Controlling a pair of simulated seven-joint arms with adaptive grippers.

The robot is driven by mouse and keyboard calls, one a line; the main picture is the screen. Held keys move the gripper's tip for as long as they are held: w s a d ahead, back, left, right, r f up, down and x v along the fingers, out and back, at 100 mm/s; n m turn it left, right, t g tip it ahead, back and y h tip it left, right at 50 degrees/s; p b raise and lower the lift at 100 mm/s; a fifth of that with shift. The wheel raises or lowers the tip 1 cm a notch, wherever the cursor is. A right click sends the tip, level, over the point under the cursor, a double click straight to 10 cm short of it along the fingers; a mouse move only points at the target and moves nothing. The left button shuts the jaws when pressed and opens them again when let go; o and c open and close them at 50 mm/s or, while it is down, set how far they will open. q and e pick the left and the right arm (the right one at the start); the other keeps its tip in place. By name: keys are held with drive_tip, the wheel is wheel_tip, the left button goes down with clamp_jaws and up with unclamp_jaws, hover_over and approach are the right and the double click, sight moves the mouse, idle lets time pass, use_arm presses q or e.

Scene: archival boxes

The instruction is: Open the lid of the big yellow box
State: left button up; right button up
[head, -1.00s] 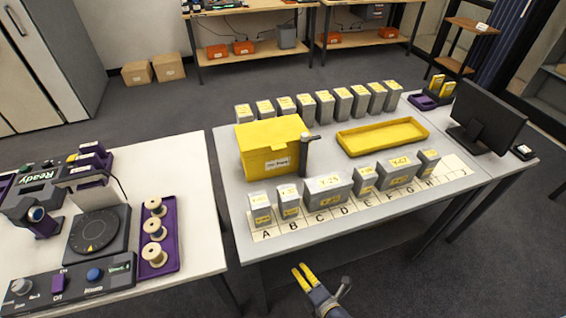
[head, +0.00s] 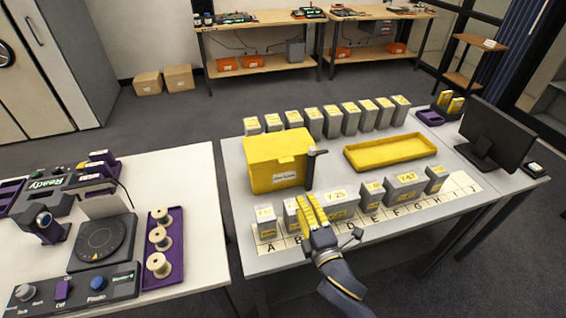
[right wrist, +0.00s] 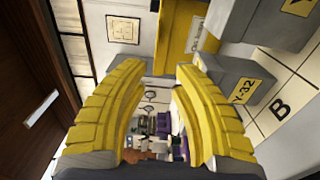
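The big yellow box (head: 272,172) stands at the left of the grey table, its lid (head: 277,145) closed on top. A white label is on its front and a dark latch-like post (head: 311,165) stands at its right front corner. My right gripper (head: 307,205) has yellow fingers and is in front of the box, over the front row of grey boxes, hiding part of them. In the right wrist view its fingers (right wrist: 152,80) are apart with nothing between them, and the yellow box (right wrist: 178,35) is beyond them at the upper right. My left gripper is not in view.
Labelled grey boxes (head: 340,200) stand on a lettered strip (head: 440,200) along the front edge. Another grey row (head: 350,117) is at the back. A yellow tray (head: 390,152) lies between them. A monitor (head: 490,133) stands right. A separate white table (head: 190,170) is left.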

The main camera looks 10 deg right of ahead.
sight(287, 162)
drive_tip(key=w+a, duration=0.1)
drive_tip(key=w, duration=0.4)
drive_tip(key=w+a, duration=0.1)
drive_tip(key=w, duration=0.5)
drive_tip(key=w+a, duration=0.1)
drive_tip(key=w, duration=0.5)
drive_tip(key=shift+w+r, duration=0.2)
drive_tip(key=shift+w, duration=0.05)
drive_tip(key=shift+c, duration=0.2)
clamp_jaws()
